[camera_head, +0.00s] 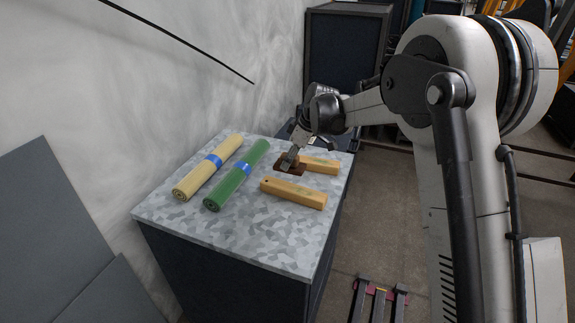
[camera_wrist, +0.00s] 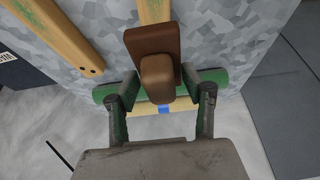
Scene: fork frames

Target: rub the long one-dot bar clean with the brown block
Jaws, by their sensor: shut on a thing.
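My gripper (camera_head: 289,158) is shut on the brown block (camera_wrist: 150,43), which sits between its fingers in the wrist view and also shows in the head view (camera_head: 283,168). The near wooden bar (camera_head: 297,195) lies on the table with a single dark dot at its left end. In the wrist view, a bar (camera_wrist: 155,10) that seems to be this one runs under the block, which hides its end. The far wooden bar (camera_head: 322,165) seems to be the wrist view's left bar (camera_wrist: 60,38), with two dots and a greenish smear. I cannot tell whether the block touches a bar.
A green roll (camera_head: 230,187) and a yellow roll (camera_head: 203,178), each with a blue band, lie left of the bars on the grey patterned tabletop (camera_head: 260,237). The front of the tabletop is clear. A pale wall (camera_head: 150,70) rises beyond its left edge.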

